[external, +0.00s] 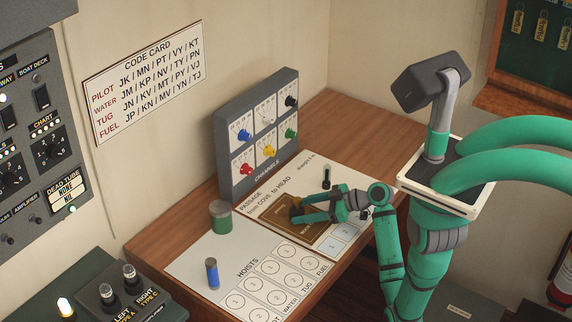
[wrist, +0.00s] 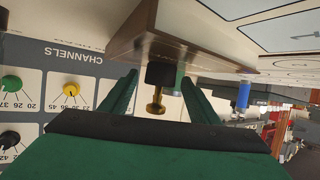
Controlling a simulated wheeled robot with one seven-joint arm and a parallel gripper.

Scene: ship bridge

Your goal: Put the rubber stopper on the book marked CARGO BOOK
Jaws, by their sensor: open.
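The brown book (external: 305,228) lies on the white chart sheet; its cover lettering is too small to read in the external view. It also shows along the top of the upside-down wrist view (wrist: 205,66). The stopper, a black block (wrist: 160,74) with a brass knob, appears to stand on the book's cover; it looks like the dark shape at the fingertips in the external view (external: 295,207). My gripper (wrist: 157,98) is open, with one finger on each side of the stopper and gaps between. The exact contact under the stopper is hard to see.
A green cylinder (external: 220,218) and a blue cylinder (external: 212,273) stand left of the book. A small black-topped piece (external: 326,178) stands behind it. The grey channels panel (external: 258,135) with colored knobs rises at the back. Bare wood (external: 350,130) is clear at the right rear.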

